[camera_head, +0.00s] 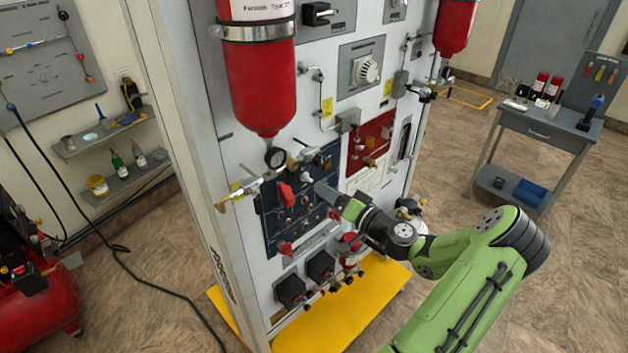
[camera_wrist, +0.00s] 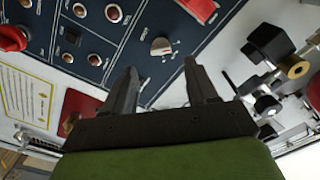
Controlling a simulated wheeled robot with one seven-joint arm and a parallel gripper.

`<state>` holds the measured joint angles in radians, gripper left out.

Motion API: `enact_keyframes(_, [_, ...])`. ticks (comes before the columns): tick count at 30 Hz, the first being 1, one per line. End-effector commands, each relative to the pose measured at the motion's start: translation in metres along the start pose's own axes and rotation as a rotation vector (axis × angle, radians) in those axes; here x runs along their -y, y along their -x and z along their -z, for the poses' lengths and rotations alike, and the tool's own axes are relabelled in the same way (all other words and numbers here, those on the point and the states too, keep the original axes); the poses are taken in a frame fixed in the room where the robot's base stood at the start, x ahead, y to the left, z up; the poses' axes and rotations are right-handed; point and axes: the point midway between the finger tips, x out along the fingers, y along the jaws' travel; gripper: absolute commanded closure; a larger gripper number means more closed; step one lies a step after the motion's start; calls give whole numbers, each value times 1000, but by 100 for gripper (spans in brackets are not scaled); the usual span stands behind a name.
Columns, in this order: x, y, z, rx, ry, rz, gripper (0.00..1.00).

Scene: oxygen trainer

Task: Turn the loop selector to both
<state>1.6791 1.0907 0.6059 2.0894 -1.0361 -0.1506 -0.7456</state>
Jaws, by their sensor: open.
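A dark blue control panel (camera_head: 275,222) is set in the white cabinet front, and it fills much of the wrist view (camera_wrist: 150,80). In the wrist view a small grey rotary knob (camera_wrist: 160,46) with a red mark sits on it, ringed by position marks. Its labels are too small to read, so I cannot tell whether it is the loop selector. My gripper (camera_wrist: 160,64) is open and empty, its two fingertips on either side of and just short of this knob, apart from it. In the head view my gripper (camera_head: 330,192) is before the panel's right side and hides part of it.
Red knobs (camera_head: 286,192) stick out from the same panel. Black fittings (camera_wrist: 268,45) project close to the right of my fingers in the wrist view. A yellow base (camera_head: 345,310) lies below the cabinet.

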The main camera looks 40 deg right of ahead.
Motion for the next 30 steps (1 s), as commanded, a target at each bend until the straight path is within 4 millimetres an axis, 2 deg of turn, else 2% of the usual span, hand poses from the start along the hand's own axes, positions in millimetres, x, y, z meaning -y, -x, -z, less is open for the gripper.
enact_keyframes(3, [3, -29, 1, 2, 0, 3, 43])
enact_keyframes(7, [2, -49, 1, 1, 1, 1, 43])
enact_keyframes(11, [0, -57, 0, 0, -1, 0, 43])
enact_keyframes(17, [0, -58, 0, 1, -1, -1, 43])
enact_keyframes(20, [0, -57, 0, 1, 0, -1, 55])
enact_keyframes(28, [0, -57, 0, 1, 0, -1, 96])
enact_keyframes(30, [0, -57, 0, 1, -1, -1, 99])
